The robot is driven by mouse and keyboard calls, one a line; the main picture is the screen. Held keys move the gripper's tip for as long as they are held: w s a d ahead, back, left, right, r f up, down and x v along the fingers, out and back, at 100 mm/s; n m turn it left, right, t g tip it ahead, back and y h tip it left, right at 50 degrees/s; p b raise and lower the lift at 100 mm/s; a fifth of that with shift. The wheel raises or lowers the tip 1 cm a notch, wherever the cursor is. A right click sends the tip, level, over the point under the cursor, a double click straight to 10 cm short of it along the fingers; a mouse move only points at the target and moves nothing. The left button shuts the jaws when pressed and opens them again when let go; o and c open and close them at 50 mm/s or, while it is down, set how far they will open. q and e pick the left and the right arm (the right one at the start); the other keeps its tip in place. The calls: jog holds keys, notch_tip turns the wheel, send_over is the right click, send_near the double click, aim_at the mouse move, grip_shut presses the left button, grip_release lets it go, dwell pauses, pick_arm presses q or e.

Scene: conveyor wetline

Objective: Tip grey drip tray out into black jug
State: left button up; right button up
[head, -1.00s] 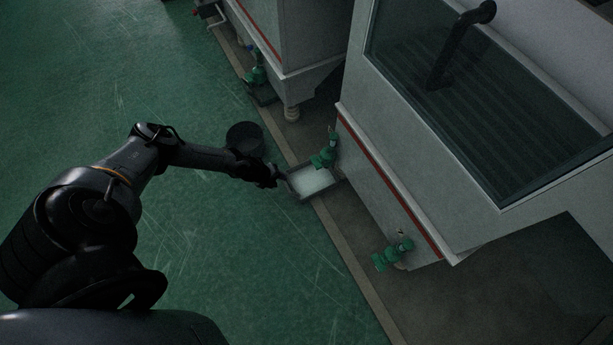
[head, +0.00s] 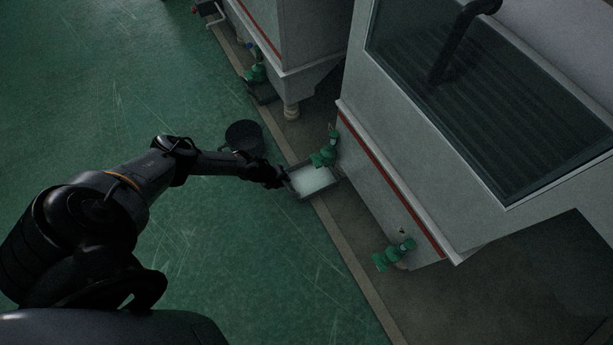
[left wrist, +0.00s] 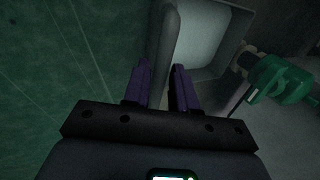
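The grey drip tray (head: 301,196) sits on the floor below a green valve at the foot of the white machine. A pale, whitish content fills its middle. My left gripper (head: 284,180) is at the tray's left side. In the left wrist view, its two purple fingers (left wrist: 160,78) stand apart on either side of the tray's near rim (left wrist: 169,30); I see no clear grip on it. The black jug (head: 244,136) stands on the green floor just behind my left wrist, partly hidden by it. My right gripper is not in view.
A green valve (head: 323,156) hangs over the tray's back edge. Another green valve (head: 393,254) juts out to the lower right. The white machine (head: 385,185) blocks the right side. The green floor (head: 250,270) at front is clear.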

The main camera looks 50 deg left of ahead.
pick_arm(q)
grip_shut()
jog(key=shift+s, duration=0.1)
jog(key=s+a+p, duration=0.2)
jog(key=s+p, duration=0.2)
jog(key=s, duration=0.7)
jog(key=shift+s+a, duration=0.25)
jog(key=shift+s, duration=0.05)
dwell(1.3)
jog(key=shift+s, duration=0.1)
dwell(0.4)
